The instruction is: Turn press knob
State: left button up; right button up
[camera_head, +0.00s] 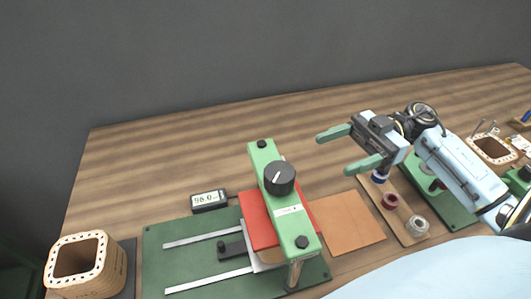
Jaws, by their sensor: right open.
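The press has a green crossbar (297,223) that stands over a green base plate (163,236). The black press knob (280,178) sits on top of the crossbar, with a white line mark on its upper face. A red block (259,226) lies under the crossbar. My right gripper (345,149) comes in from the right and is open and empty, its two green fingers pointing left. It is to the right of the knob and apart from it. My left gripper is not in view.
A small display (209,201) stands behind the base plate. A wooden coil former (76,262) is at the left. An orange-brown sheet (345,222) lies right of the press. A spool board (406,228) is below my right arm. The back of the table is clear.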

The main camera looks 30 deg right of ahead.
send_near(282, 175)
jog(key=a, duration=0.3)
jog(key=w+a, duration=0.1)
jog(key=a, duration=0.2)
jog(key=a+f, duration=0.1)
jog(key=a, duration=0.1)
jog(key=shift+w+a, duration=0.25)
jog(key=shift+w, duration=0.05)
jog(key=shift+w+a, duration=0.1)
jog(key=shift+a, duration=0.4)
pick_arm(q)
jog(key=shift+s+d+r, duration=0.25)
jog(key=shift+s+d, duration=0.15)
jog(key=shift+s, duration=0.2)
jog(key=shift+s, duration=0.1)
pick_arm(e)
jog(key=shift+c, duration=0.9)
jog(key=c, duration=0.8)
pick_arm(q)
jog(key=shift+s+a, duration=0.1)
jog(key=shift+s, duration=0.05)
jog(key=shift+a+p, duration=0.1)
jog(key=shift+p, duration=0.25)
